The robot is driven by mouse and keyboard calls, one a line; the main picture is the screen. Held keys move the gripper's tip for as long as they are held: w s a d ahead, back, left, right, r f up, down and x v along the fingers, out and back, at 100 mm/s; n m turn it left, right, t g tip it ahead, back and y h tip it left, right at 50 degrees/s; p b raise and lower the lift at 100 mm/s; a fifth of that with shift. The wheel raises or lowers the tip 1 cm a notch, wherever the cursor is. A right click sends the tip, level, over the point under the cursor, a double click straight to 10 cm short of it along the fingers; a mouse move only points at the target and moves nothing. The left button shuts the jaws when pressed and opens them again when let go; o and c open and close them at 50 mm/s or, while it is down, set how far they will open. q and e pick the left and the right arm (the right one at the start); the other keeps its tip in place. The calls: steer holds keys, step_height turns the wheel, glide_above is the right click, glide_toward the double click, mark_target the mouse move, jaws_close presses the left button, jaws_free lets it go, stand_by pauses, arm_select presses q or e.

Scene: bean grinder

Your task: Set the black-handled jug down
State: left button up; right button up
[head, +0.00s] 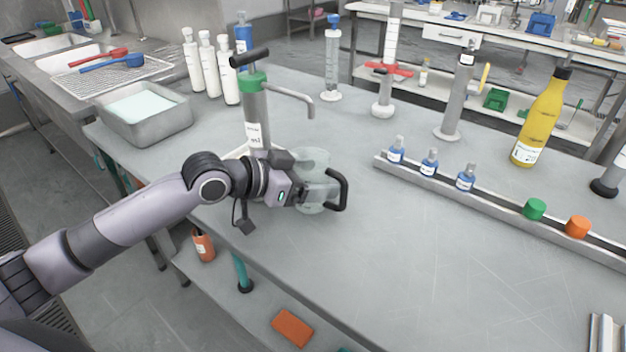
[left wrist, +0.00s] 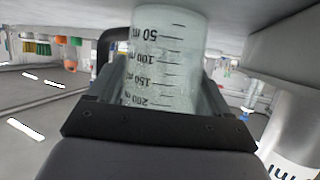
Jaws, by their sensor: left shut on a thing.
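The black-handled jug (head: 313,159) is a clear, graduated vessel with a black handle on its right side in the head view. My left gripper (head: 318,190) is shut on it near the front edge of the grey worktop (head: 390,262). The gripper hides part of the jug's body. I cannot tell whether its base touches the worktop. My right gripper is not in view.
A grey grinder-like cylinder with a green collar (head: 252,82) and spout stands just behind my left gripper. A rail (head: 480,197) with small blue bottles and coloured caps runs along the right. A grey tub (head: 145,112) and white bottles stand left. The worktop's front middle is clear.

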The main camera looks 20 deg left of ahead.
arm_select(q)
steer(key=shift+f, duration=0.2)
steer(key=o, duration=1)
steer(key=shift+r, duration=0.1)
steer(key=shift+r, duration=0.15)
steer(key=shift+v, duration=6)
